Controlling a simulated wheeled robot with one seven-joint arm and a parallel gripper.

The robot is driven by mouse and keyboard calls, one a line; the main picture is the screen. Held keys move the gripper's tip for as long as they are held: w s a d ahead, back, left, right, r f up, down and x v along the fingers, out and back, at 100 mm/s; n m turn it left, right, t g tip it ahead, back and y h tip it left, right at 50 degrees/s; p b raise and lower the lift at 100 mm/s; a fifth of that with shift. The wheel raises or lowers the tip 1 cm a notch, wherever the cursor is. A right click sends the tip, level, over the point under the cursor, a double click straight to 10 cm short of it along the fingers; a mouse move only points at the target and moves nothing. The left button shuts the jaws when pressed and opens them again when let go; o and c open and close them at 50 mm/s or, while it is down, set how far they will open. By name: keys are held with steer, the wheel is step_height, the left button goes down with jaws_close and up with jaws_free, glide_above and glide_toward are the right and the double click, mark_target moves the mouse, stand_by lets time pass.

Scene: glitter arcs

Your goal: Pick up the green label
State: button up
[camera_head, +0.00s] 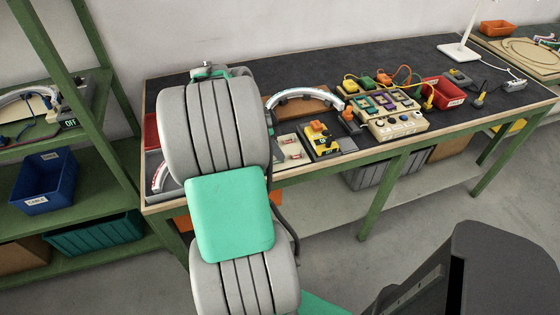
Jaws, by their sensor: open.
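I cannot make out a green label for certain. A beige panel (397,126) with small coloured tiles, some greenish, stands on the dark-topped workbench (330,77); the tiles are too small to tell apart. A green plug-like piece (366,82) sits at the panel's back edge, between a yellow one and an orange one. My grey arm with its green cover rises on the left in front of the bench and hides part of it. My gripper's fingers do not show; the arm covers the place beyond it.
A white arc (304,93), a yellow-black device (321,140) and a red bin (445,93) with cables stand on the bench. A white lamp base (458,51) stands at the back right. A green shelf with a blue bin (45,181) is at left. The bench's back middle is clear.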

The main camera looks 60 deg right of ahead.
steer(key=x, duration=0.4)
steer(key=shift+f, duration=0.25)
steer(key=shift+w, duration=0.1)
steer(key=shift+c, duration=0.3)
jaws_close()
